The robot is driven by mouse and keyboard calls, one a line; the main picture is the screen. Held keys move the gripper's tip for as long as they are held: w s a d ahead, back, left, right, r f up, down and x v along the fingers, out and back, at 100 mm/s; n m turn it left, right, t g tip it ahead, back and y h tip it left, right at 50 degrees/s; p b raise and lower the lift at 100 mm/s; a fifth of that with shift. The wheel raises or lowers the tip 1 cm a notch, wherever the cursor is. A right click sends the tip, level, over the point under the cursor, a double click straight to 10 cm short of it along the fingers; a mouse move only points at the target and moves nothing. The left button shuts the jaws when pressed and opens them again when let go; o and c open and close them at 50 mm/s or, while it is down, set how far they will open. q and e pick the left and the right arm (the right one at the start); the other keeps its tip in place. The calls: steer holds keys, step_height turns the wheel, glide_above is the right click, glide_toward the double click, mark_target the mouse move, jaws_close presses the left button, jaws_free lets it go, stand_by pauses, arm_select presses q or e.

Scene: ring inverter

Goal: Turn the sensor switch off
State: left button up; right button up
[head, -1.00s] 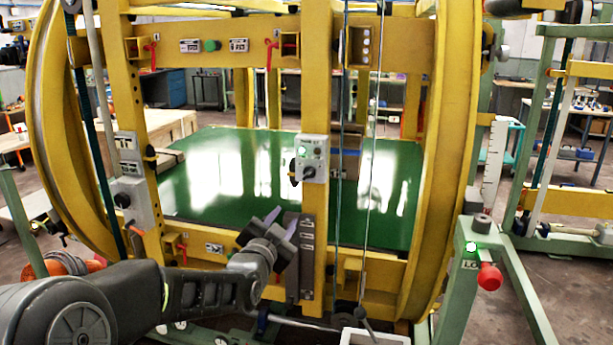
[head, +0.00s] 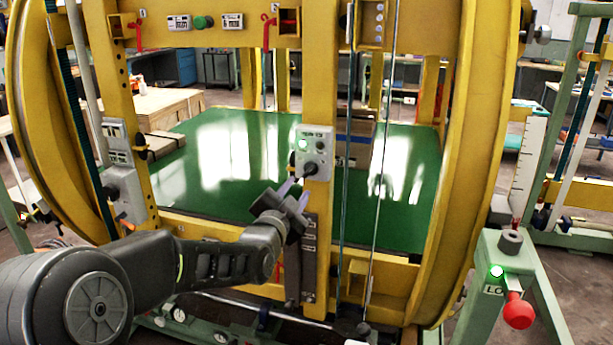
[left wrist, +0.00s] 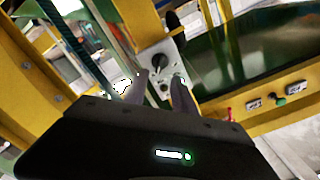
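The sensor switch is a grey box (head: 315,146) on the yellow middle post. It has a lit green lamp and a dark rotary knob (head: 310,168) low on its face. In the left wrist view the box (left wrist: 166,79) and its knob (left wrist: 158,62) appear just beyond the fingertips. My left gripper (head: 297,193) is just below the knob, with its two purple-grey fingers apart and nothing between them. The fingers (left wrist: 159,84) also look apart in the left wrist view. I cannot tell whether a fingertip touches the box. My right gripper is not in view.
The yellow ring frame (head: 448,190) surrounds a green panel (head: 235,150). Another grey switch box (head: 125,192) is on the left post. Thin cables hang right of the middle post. A green stand (head: 490,275) with a red knob (head: 518,311) is at lower right.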

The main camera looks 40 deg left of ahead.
mark_target(308, 174)
arm_select(q)
steer(key=p+x, duration=0.2)
steer(key=x, duration=0.5)
steer(key=shift+p, duration=0.3)
steer(key=shift+w+a, duration=0.15)
steer(key=shift+w, duration=0.25)
jaws_close()
